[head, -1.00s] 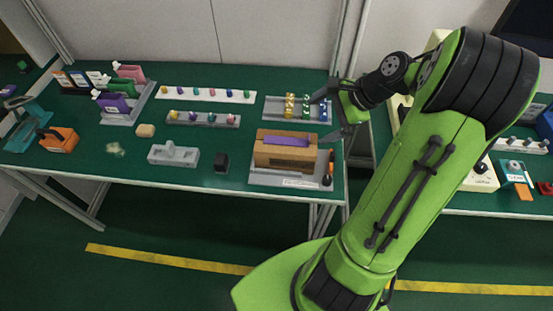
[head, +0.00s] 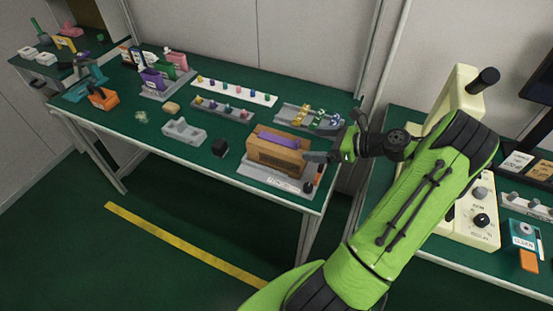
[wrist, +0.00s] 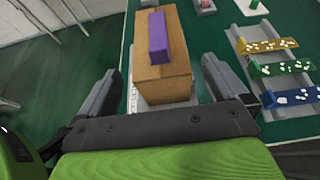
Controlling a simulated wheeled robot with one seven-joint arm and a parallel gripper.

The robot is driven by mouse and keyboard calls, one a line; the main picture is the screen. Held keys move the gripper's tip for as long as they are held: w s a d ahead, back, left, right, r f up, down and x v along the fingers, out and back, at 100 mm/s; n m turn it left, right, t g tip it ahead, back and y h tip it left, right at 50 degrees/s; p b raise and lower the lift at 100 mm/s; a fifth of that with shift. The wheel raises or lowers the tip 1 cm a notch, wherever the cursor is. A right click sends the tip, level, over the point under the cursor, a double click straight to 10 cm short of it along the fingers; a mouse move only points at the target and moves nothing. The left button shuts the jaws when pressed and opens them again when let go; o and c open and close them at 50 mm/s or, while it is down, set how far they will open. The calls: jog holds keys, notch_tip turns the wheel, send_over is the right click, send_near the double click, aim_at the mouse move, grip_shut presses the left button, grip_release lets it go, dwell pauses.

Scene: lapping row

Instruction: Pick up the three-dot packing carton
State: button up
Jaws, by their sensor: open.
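I cannot tell which item is the three-dot packing carton; no three-dot mark is readable. Upright purple (head: 152,80) and pink (head: 176,63) packs stand in a grey holder at the back left. Yellow (wrist: 268,46), green (wrist: 282,68) and blue (wrist: 291,97) pieces with white dots lie across a grey rack, right of my gripper in the wrist view. My gripper (head: 338,140) is open and empty, at the right end of a brown box (head: 280,153) with a purple bar on top. In the wrist view the box (wrist: 163,70) appears between the fingers; the height gap is unclear.
A cream machine (head: 462,150) stands on the right table. Dark floor is clear in front.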

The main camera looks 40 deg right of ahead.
aim_at(289, 144)
jog(key=b+x, duration=0.3)
jog(key=x, duration=0.6)
jog(key=shift+a, duration=0.25)
jog(key=shift+r, duration=0.1)
jog(key=c, duration=1)
